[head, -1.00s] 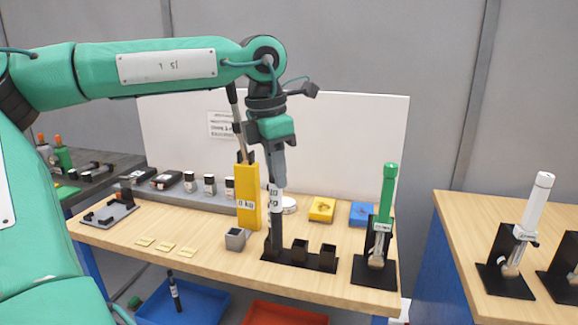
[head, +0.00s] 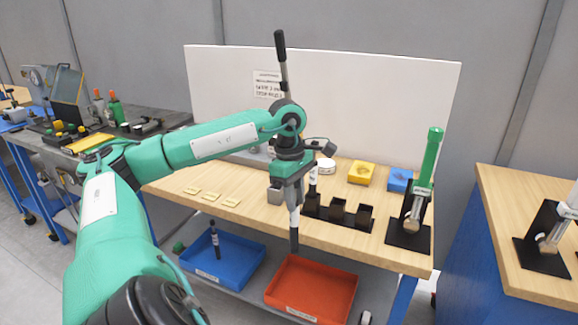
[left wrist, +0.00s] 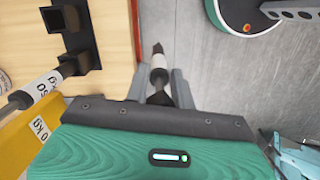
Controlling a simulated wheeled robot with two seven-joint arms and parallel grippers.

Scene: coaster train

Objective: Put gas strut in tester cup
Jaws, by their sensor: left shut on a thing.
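My left gripper (head: 293,198) is shut on a gas strut (head: 294,238), which hangs down in front of the bench's front edge. The strut has a pale body and a dark lower end; its upper part is hidden by the gripper. The left wrist view also shows the strut (left wrist: 158,62) between the fingers. A small grey square cup (head: 274,195) stands on the bench just left of the gripper; I cannot tell if it is the tester cup. My right gripper is not in view.
A black rack (head: 338,212) with square sockets stands right of the gripper, with another labelled strut (head: 313,178) in its left part. A green cylinder (head: 430,158) leans on a black stand. Blue (head: 235,262) and red (head: 310,285) bins sit below.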

